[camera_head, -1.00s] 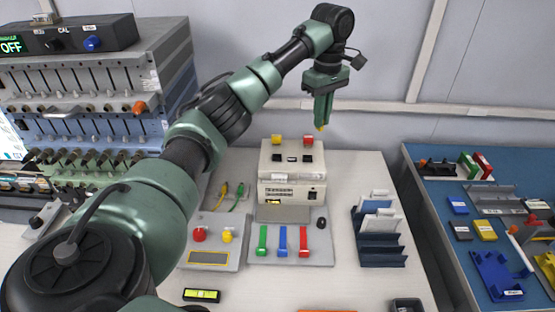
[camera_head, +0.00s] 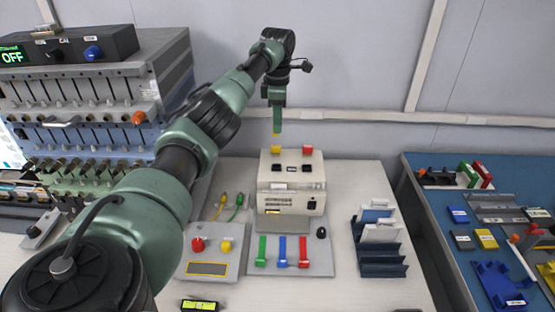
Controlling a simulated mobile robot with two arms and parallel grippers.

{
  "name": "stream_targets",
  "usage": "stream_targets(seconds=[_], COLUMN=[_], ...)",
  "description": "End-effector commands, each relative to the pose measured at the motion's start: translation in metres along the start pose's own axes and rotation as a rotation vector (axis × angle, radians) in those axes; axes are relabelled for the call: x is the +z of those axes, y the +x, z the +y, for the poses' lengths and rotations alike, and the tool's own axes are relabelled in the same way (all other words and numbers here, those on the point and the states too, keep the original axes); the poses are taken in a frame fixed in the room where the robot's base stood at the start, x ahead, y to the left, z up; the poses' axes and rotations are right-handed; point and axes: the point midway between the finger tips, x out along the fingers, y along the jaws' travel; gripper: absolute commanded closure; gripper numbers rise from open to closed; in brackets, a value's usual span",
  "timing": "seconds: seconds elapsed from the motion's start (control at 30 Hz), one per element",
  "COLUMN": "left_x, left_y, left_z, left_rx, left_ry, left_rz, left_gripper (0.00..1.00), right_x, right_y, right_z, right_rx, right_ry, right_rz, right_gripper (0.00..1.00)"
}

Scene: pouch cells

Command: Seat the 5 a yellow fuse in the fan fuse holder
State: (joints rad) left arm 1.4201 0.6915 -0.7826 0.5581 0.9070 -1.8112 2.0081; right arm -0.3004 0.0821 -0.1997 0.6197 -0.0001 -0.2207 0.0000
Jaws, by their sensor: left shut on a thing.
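My left gripper (camera_head: 277,128) points down above the back left of the white box on the table. It is shut on a small yellow fuse (camera_head: 277,134), of which only a sliver shows at the fingertips. The white box (camera_head: 290,185) has a yellow block (camera_head: 276,150) and a red block (camera_head: 307,150) on top, with dark slots in front of them. The gripper is over the yellow block, and a small gap seems to show between them. I cannot tell which slot is the fan fuse holder. My right gripper is not in view.
In front of the box stand green, blue and red levers (camera_head: 282,250) on a grey plate. A button panel (camera_head: 208,258) is at left, a dark blue rack (camera_head: 378,252) at right. A blue mat (camera_head: 440,215) with parts lies further right.

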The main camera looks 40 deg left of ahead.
Motion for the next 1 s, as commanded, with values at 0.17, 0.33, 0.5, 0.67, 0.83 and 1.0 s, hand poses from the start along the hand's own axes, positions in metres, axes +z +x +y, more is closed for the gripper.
stream_targets(seconds=[0.17,0.33,0.5,0.67,0.83,1.0], left_x=[-0.001,-0.001,0.0,0.001,0.0,0.0], left_y=[0.047,0.078,0.092,0.117,0.131,0.131], left_z=[-0.001,-0.001,0.0,-0.001,0.0,0.0], left_rx=[-0.003,-0.002,-0.001,-0.003,0.0,0.001], left_ry=[-0.001,-0.001,0.001,0.0,0.001,0.002], left_rz=[0.004,0.002,0.0,0.001,0.0,-0.001], left_gripper=[1.0,1.0,1.0,1.0,1.0,1.0], right_x=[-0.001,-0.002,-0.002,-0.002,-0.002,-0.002], right_y=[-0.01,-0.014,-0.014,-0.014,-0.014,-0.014], right_z=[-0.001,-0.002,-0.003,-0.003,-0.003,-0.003], right_rx=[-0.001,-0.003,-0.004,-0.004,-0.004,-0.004], right_ry=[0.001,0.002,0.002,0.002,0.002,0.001], right_rz=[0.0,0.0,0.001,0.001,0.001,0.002], right_gripper=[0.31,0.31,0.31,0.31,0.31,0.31])
